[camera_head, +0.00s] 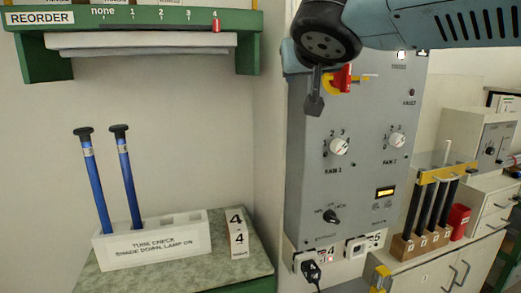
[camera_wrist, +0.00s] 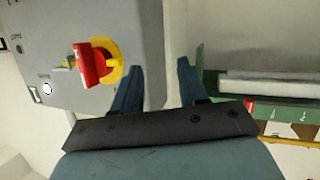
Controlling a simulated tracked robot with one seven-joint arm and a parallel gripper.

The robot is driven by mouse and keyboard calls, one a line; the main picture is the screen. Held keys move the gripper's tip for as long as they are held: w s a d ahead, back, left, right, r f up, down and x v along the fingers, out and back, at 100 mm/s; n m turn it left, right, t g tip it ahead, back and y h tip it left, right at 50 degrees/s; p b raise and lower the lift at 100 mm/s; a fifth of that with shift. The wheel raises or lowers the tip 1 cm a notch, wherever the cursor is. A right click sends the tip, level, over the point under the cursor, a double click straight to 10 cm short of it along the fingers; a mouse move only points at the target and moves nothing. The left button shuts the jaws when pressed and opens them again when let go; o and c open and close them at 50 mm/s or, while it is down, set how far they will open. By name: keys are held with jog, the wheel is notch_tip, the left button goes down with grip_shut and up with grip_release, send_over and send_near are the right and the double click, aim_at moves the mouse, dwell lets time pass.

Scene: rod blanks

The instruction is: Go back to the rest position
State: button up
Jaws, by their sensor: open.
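My gripper (camera_head: 314,103) hangs at the upper middle in the head view, in front of the grey control panel (camera_head: 362,178). In the wrist view my gripper (camera_wrist: 157,72) has its two blue fingers apart, with nothing between them. A red rotary handle on a yellow plate (camera_head: 343,79) sits on the panel just right of my gripper. In the wrist view the red handle (camera_wrist: 92,64) is left of the fingers and apart from them. My arm (camera_head: 430,22) reaches in from the upper right.
Two blue rods (camera_head: 95,182) (camera_head: 127,180) stand in a white tube-check block (camera_head: 155,247). A green reorder shelf (camera_head: 130,20) is above. Several dark rods stand in a wooden rack (camera_head: 420,244) on the right counter, near a red cup (camera_head: 458,218). A black plug (camera_head: 311,270) sits under the panel.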

jog(key=s+d+f+m+g+h, duration=0.1)
jog(key=s+d+f+g+h, duration=0.2)
jog(key=d+f, duration=0.85)
jog(key=s+d+f+g+y, duration=0.3)
jog(key=s+f, duration=0.5)
jog(key=f, duration=0.4)
jog(key=d+g, duration=0.1)
jog(key=g, duration=0.1)
jog(key=shift+s+f+g, duration=0.2)
jog(key=shift+s+g, duration=0.15)
jog(key=shift+g, duration=0.05)
dwell(1.0)
